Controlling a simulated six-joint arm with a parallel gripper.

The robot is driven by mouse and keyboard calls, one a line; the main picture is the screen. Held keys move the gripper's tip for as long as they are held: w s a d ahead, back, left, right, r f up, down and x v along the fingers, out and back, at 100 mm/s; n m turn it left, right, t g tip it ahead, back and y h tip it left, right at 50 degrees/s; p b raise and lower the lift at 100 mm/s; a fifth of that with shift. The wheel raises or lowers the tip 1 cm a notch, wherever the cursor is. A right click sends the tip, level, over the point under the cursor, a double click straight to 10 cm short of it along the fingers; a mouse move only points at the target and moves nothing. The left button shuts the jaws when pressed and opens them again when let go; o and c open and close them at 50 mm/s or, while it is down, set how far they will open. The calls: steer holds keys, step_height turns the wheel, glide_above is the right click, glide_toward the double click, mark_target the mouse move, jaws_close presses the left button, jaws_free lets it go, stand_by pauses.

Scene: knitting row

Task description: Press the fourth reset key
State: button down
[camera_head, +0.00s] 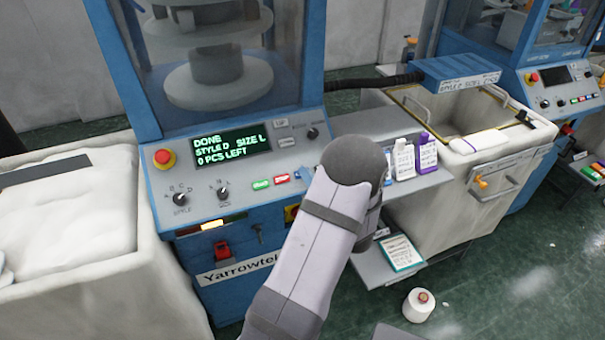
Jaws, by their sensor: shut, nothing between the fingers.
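The near blue knitting machine (180,210) has a sloped grey control panel with a green key (261,184), a red key (282,178) and a blue key (303,172), partly beside my arm. The key labels are too small to read surely, so I cannot tell which is a reset key. A second machine (560,80) at the right has a similar panel with small coloured keys (575,100). My arm rises in front of the near panel's right side; my gripper is hidden or out of view.
Bottles (404,160) stand on a shelf beside a grey bin (430,215). A white bin (70,240) is at left. A yarn cone (418,305) lies on the green floor.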

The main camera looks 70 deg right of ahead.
steer(key=shift+w+f, duration=0.15)
steer(key=shift+f, duration=0.05)
stand_by(0.5)
steer(key=shift+r, duration=0.15)
steer(key=shift+s+a+r+p, duration=0.3)
steer(key=shift+s+r+p, duration=0.05)
steer(key=shift+r+p, duration=0.2)
steer(key=r+p, duration=0.1)
steer(key=s+a+r+p, duration=0.2)
steer(key=p, duration=0.1)
steer(key=shift+s+a+r, duration=0.1)
steer(key=shift+r, duration=0.3)
stand_by(1.0)
